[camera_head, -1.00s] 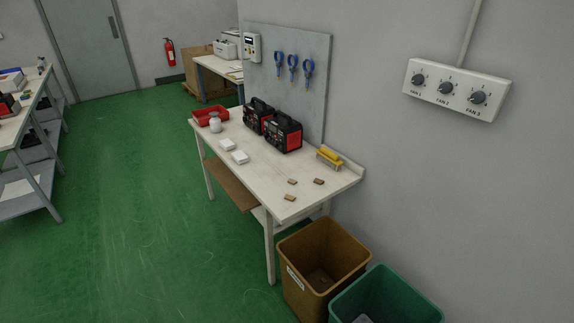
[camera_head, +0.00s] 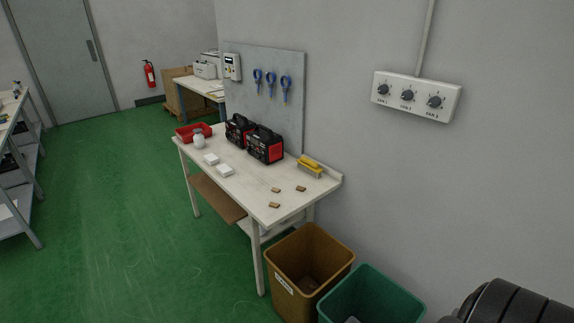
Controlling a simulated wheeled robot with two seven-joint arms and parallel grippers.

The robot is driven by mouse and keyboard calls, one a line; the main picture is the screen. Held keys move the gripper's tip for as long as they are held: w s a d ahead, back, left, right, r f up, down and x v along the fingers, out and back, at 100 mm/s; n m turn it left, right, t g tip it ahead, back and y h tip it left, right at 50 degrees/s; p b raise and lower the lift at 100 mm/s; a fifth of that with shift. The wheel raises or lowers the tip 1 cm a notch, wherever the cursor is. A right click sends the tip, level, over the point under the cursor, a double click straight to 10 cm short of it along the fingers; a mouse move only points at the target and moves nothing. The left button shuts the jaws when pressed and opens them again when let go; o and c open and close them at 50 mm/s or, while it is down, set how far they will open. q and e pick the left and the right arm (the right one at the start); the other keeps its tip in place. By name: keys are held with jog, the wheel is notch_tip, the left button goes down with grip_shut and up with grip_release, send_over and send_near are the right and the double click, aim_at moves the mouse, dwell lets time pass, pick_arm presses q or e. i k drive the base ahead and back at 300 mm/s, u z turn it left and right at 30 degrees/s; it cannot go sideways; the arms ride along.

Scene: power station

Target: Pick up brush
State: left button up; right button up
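The brush (camera_head: 311,166) has a yellow top and a paler underside. It lies near the back right corner of the white worktable (camera_head: 240,193), close to the wall. Neither of my grippers shows in the head view. A dark rounded part of my own arm shows at the bottom right corner, well apart from the table.
On the table are two red-black machines (camera_head: 265,145), a red tray (camera_head: 193,132), a white bottle (camera_head: 199,140), white boxes (camera_head: 225,170) and small brown blocks (camera_head: 274,205). A brown bin (camera_head: 308,262) and a green bin (camera_head: 371,296) stand before its right end.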

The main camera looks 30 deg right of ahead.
aim_at(310, 166)
jog(key=u, duration=0.45)
jog(key=i, duration=1.45)
jog(key=z, duration=0.25)
jog(key=i, duration=0.95)
jog(key=z, duration=0.8)
